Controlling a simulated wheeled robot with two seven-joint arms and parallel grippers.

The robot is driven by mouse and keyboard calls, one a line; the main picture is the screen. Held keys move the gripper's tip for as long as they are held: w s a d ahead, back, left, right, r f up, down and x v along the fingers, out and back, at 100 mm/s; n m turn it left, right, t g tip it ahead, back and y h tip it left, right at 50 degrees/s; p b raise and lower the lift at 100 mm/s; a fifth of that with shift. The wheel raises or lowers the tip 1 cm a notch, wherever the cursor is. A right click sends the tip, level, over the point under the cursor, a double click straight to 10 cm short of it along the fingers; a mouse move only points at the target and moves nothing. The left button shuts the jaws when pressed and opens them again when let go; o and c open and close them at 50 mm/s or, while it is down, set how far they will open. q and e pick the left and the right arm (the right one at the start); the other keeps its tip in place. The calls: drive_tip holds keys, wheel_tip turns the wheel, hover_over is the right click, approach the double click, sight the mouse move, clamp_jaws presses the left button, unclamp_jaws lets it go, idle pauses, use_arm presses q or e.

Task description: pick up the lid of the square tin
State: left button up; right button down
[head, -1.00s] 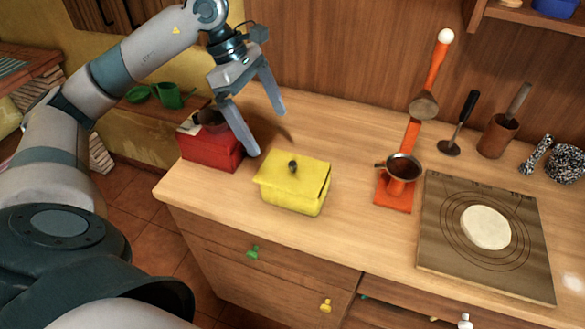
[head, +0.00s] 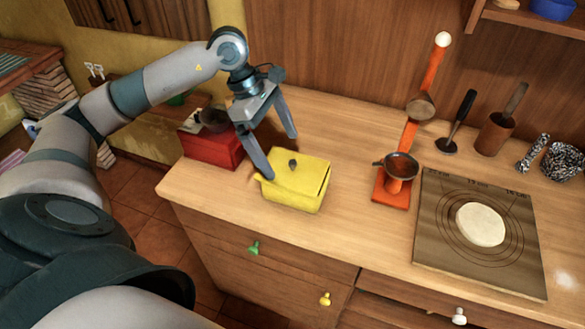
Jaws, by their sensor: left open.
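The square tin (head: 290,196) is yellow and stands on the wooden counter, left of the middle. Its yellow lid (head: 310,174) is on top, with a small dark knob (head: 292,164) in the middle. My left gripper (head: 283,157) is open above and behind the lid. Its nearer finger reaches down at the lid's left edge, and its farther finger is behind the tin, to the upper right. I cannot tell whether the nearer finger touches the lid. My right gripper is not in view.
A red box (head: 210,150) with a dark grinder part stands just left of the tin. An orange stand (head: 393,190) with a metal cup is to the right. Beyond it lies a board (head: 435,230) with dough (head: 480,224). The counter between tin and stand is clear.

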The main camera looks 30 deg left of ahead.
sight(288, 168)
use_arm(q)
drive_tip(key=shift+d+f+p, duration=0.25)
drive_tip(key=shift+p, duration=0.05)
drive_tip(key=p+x, duration=0.1)
drive_tip(key=x, duration=0.2)
drive_tip(key=shift+w+d+r+p, duration=0.1)
drive_tip(key=shift+w+p, duration=0.05)
drive_tip(key=shift+p, duration=0.2)
drive_tip(key=shift+d+f, duration=0.15)
drive_tip(key=shift+f, duration=0.4)
drive_tip(key=c, duration=0.8)
